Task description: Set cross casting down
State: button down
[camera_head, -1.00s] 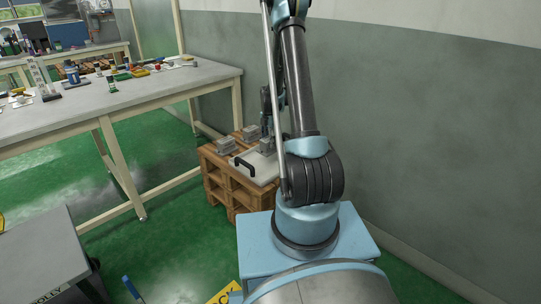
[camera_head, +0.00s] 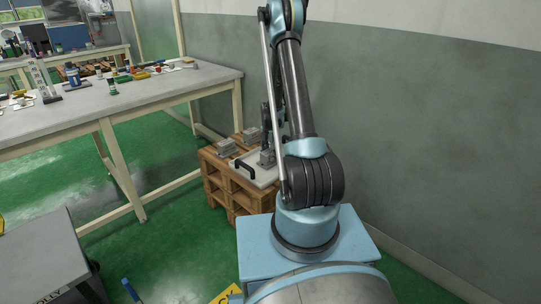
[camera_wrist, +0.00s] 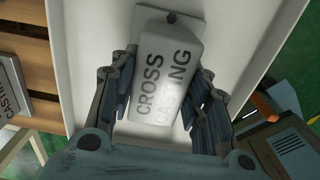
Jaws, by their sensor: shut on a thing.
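The cross casting (camera_wrist: 165,80) is a pale grey block lettered "CROSS CASTING". My gripper (camera_wrist: 163,88) is shut on it, with a finger along each long side. The block lies tilted in the wrist picture, over a white tray (camera_wrist: 92,50). In the head view the cross casting (camera_head: 267,158) is at the tray's right part, below my arm. The tray (camera_head: 262,178) has a black handle and sits on wooden pallets. I cannot tell whether the block's underside touches the tray.
Two other grey castings, a near one (camera_head: 226,147) and a far one (camera_head: 251,135), stand on the pallet stack (camera_head: 213,175) beside the tray. A wall (camera_head: 430,130) is close on the right. A long workbench (camera_head: 130,95) stands at the left.

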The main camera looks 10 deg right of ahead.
jog(key=c, duration=0.9)
grip_release()
